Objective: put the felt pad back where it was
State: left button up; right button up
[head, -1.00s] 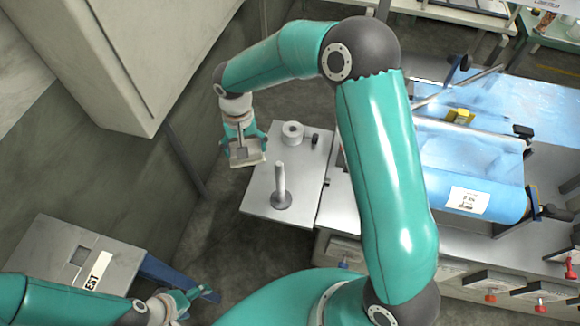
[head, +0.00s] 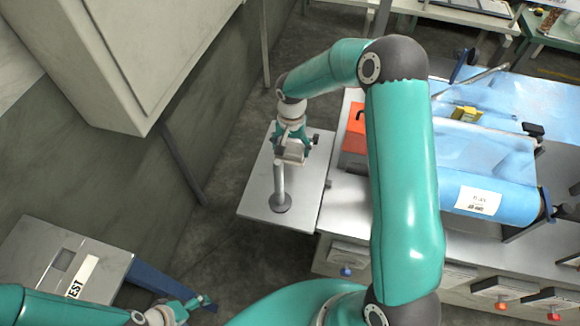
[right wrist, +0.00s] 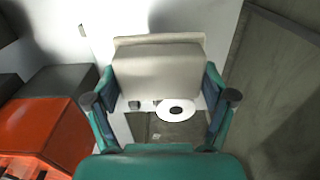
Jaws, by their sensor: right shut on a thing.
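The felt pad (head: 293,151) is a small beige block held between the fingers of my right gripper (head: 291,141). In the right wrist view the pad (right wrist: 158,72) sits between the two teal fingers of the right gripper (right wrist: 160,98), which are shut on it. In the head view the pad is over the metal plate (head: 252,198), just behind the upright post (head: 280,185). I cannot tell whether it touches anything below. My left gripper (head: 190,306) is low at the left; its finger gap is unclear.
A white ring with a dark hole (right wrist: 176,110) shows below the pad in the wrist view. An orange box (head: 354,130) stands right of the plate; it also shows in the wrist view (right wrist: 50,128). The machine with blue film (head: 485,165) fills the right side. A wall stands left.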

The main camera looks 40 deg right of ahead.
aim_at(291, 168)
notch_tip(291, 168, down, 7)
jog(key=b, duration=0.3)
jog(key=shift+r, duration=0.1)
jog(key=o, duration=1.1)
jog(key=shift+c, duration=0.2)
